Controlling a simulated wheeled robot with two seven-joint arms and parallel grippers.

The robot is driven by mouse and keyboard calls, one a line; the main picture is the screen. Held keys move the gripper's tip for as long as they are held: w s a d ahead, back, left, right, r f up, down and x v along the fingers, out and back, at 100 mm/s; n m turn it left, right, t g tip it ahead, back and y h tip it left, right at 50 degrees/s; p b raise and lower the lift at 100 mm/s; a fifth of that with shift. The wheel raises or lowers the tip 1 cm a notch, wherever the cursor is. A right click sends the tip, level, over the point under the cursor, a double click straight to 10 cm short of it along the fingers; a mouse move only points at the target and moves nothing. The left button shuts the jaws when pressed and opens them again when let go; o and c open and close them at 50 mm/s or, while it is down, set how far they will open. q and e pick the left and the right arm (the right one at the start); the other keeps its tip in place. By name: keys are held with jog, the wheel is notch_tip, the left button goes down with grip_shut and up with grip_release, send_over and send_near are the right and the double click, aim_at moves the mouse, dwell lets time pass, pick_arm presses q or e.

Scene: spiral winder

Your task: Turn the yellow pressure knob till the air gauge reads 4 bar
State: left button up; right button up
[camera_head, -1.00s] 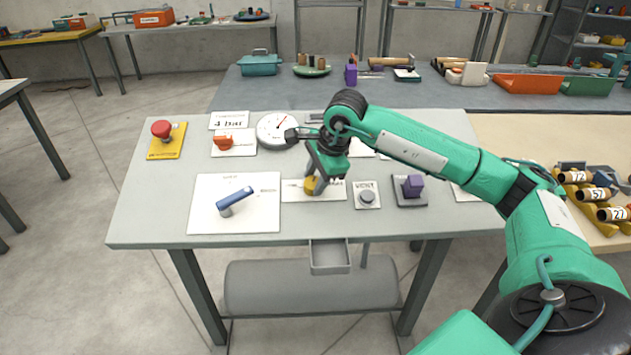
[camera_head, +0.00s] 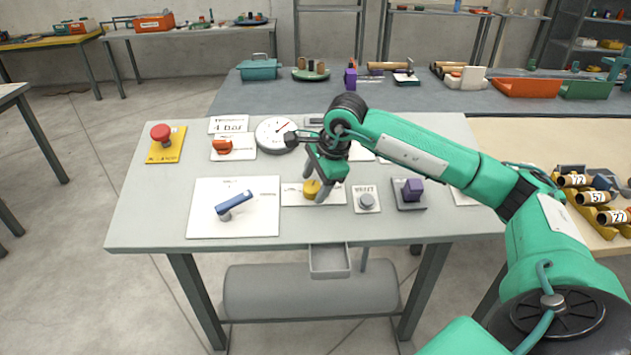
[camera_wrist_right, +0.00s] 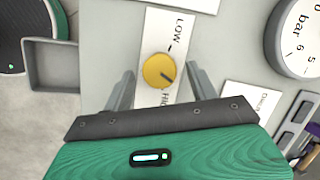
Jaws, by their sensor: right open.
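The yellow pressure knob (camera_head: 311,188) sits on a white plate on the grey bench. In the right wrist view the knob (camera_wrist_right: 157,70) has a dark pointer line toward the lower right, between the LOW and HIGH labels. My right gripper (camera_head: 315,190) is open, its fingers on either side of the knob, apparently not squeezing it. In the wrist view the gauge (camera_wrist_right: 300,40) is cut off. My left gripper is out of view.
A card (camera_head: 229,125) reads "4 bar". A grey tray (camera_head: 329,261) hangs at the bench front.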

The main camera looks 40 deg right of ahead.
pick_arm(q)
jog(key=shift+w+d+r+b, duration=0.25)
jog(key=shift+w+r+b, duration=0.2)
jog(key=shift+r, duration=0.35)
pick_arm(e)
jog(key=v, duration=1.3)
jog(key=shift+s+r, duration=0.2)
jog(key=shift+r, duration=0.15)
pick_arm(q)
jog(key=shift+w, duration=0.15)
pick_arm(e)
jog(key=shift+d, duration=0.1)
